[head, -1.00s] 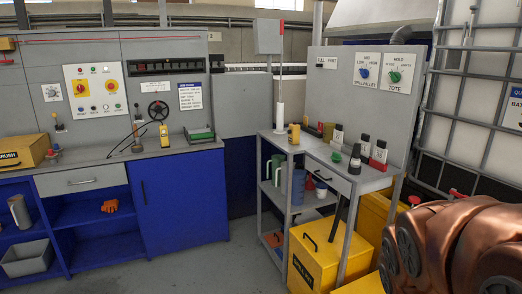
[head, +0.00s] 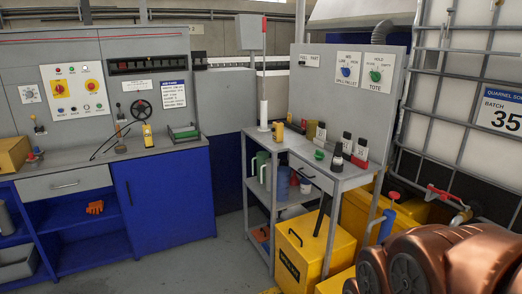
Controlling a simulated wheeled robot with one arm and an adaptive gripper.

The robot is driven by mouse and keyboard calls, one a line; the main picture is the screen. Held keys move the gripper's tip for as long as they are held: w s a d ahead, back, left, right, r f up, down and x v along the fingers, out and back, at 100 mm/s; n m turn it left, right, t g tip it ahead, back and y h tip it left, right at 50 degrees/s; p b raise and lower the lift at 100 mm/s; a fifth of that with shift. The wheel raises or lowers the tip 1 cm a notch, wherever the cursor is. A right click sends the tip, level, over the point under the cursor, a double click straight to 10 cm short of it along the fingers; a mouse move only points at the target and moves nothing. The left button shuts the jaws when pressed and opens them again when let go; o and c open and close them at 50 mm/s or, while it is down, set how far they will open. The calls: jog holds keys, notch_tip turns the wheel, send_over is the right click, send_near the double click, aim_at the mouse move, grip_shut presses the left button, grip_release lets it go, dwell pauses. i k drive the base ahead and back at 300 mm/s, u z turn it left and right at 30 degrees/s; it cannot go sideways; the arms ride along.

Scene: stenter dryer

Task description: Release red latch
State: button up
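A red lever-like part (head: 441,193) is at the lower front of the caged white tote, on the right, by a valve outlet (head: 461,216). It may be the red latch; its exact shape is too small to tell. A separate red knob (head: 394,196) sits just left of it, above a blue upright part (head: 387,224). My copper-coloured arm fills the lower right corner, below and in front of these parts, and hides what lies behind it. My gripper's fingers do not show.
The tote's metal cage (head: 428,110) stands at the right. A grey side table (head: 347,182) with small bottles stands left of it, with yellow bins (head: 312,250) below. A blue workbench (head: 168,200) is at the left. The floor (head: 190,268) before the bench is clear.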

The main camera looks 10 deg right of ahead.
aim_at(444, 196)
jog(key=z, duration=1.25)
jog(key=k, duration=0.65)
jog(key=u, duration=0.65)
jog(key=i, duration=1.3)
jog(key=u, duration=0.35)
